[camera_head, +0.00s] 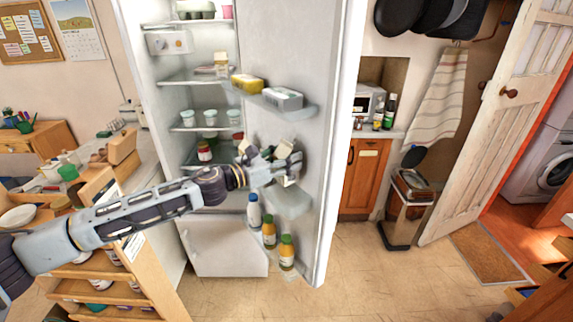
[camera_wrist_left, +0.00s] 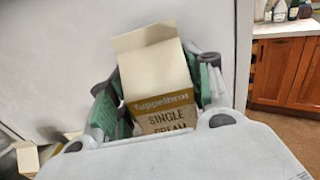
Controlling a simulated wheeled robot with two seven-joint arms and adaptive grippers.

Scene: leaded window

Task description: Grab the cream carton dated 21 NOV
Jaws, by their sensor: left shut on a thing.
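My left gripper (camera_head: 268,170) reaches into the open fridge door at its middle shelf. In the left wrist view its green-padded fingers (camera_wrist_left: 160,105) are shut on a white and tan cream carton (camera_wrist_left: 152,62), gripped from both sides. Its label reads "SINGLE CREAM"; no date is readable. The carton's pale top (camera_head: 284,148) shows just beyond the fingers in the head view. Another pale carton (camera_wrist_left: 27,158) stands apart at the lower left of the wrist view. My right gripper is out of view.
The fridge door (camera_head: 335,120) stands open, with a yellow tub (camera_head: 247,84) and a clear box (camera_head: 282,98) on the shelf above. Bottles (camera_head: 269,232) stand in the door below. Fridge shelves with pots (camera_head: 210,117) lie to the left.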

